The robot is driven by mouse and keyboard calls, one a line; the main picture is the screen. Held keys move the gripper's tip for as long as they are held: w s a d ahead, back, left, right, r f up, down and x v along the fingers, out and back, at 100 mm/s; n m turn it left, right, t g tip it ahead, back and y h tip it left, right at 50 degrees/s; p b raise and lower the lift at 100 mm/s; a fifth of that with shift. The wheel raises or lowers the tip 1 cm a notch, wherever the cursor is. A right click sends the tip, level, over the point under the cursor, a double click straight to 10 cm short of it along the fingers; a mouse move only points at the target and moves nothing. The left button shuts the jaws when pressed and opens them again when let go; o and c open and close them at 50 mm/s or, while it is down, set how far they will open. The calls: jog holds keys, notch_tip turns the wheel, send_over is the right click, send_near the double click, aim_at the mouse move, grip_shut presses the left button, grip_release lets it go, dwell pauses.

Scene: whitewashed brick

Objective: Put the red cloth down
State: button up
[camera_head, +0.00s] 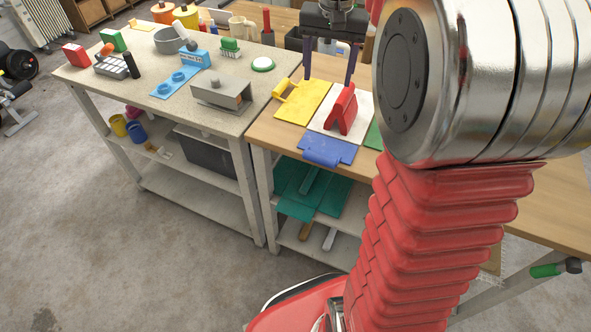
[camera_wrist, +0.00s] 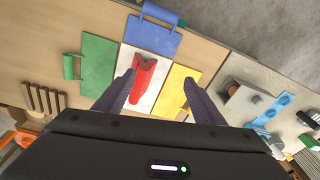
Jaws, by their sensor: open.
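The red cloth (camera_head: 341,110) stands folded like a small tent on a white square (camera_head: 363,107) on the wooden table. In the wrist view the cloth (camera_wrist: 145,72) lies on the white square (camera_wrist: 153,97), nearer the left finger than the right. My gripper (camera_head: 329,79) is open, with its two dark fingers pointing down above and behind the cloth. In the wrist view the gripper (camera_wrist: 160,82) shows nothing clamped between its fingers. I cannot tell whether the right finger, as the head view shows it, touches the cloth's top.
A yellow board (camera_head: 304,102), a blue board (camera_head: 327,149) and a green board (camera_wrist: 98,62) surround the white square. A grey workbench (camera_head: 215,125) at left carries a grey metal block (camera_head: 221,92) and blue parts. A wooden slotted block (camera_wrist: 43,100) stands beyond the green board.

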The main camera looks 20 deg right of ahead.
jog(key=s+a+f+n+t, duration=0.2)
jog(key=s+a+n, duration=0.1)
jog(key=s+a, duration=0.5)
jog(key=s+a+f+n+t, duration=0.2)
jog(key=s+a+n, duration=0.2)
jog(key=s+a, duration=0.5)
jog(key=shift+s+f+y, duration=0.3)
jog(key=shift+s+f, duration=0.1)
jog(key=shift+s, duration=1.35)
